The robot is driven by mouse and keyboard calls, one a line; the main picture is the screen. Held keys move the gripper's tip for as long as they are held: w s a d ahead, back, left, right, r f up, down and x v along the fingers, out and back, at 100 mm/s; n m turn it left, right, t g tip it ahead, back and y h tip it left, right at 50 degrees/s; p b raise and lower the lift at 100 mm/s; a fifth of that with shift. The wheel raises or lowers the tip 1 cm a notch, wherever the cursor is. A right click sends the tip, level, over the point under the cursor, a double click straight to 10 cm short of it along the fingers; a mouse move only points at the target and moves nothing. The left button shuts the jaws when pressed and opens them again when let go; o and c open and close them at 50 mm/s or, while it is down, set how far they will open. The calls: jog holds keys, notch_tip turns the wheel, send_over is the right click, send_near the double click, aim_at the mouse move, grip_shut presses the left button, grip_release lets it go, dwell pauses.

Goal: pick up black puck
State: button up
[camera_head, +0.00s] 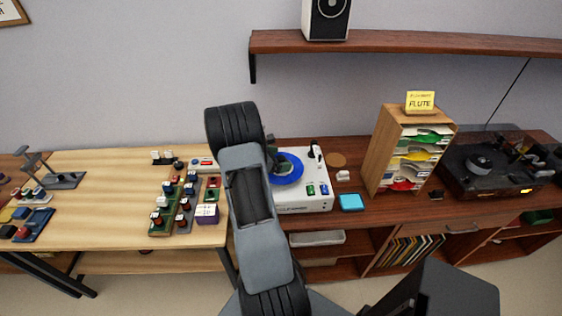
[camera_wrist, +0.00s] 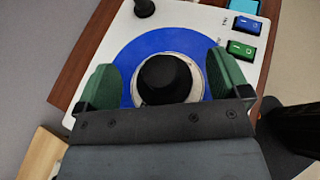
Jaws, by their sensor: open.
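The black puck (camera_wrist: 165,78) is round and dark in the wrist view. It sits at the middle of a blue disc (camera_wrist: 137,52), inside a pale ring, on a white turntable unit (camera_wrist: 183,14). My gripper (camera_wrist: 163,84) is open, with one green-padded finger on each side of the puck and visible gaps between pads and puck. The near edge of the puck is hidden by my gripper body. In the head view the blue disc (camera_head: 291,174) shows beside my arm, which covers part of the turntable unit (camera_head: 317,194); the puck is not clear there.
Green and blue switches (camera_wrist: 241,48) sit on the unit's right side. A blue box (camera_head: 351,202) and a wooden paper rack (camera_head: 385,152) stand to the right. A dark record player (camera_head: 495,165) is farther right. Small electronic parts crowd the light table (camera_head: 110,185) at left.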

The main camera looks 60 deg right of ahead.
jog(key=shift+s+d+f, duration=0.2)
jog(key=shift+s+d, duration=0.05)
jog(key=shift+d, duration=0.2)
jog(key=shift+c, duration=0.2)
jog(key=c, duration=1.1)
jog(key=shift+o, duration=0.2)
jog(key=shift+r, duration=0.15)
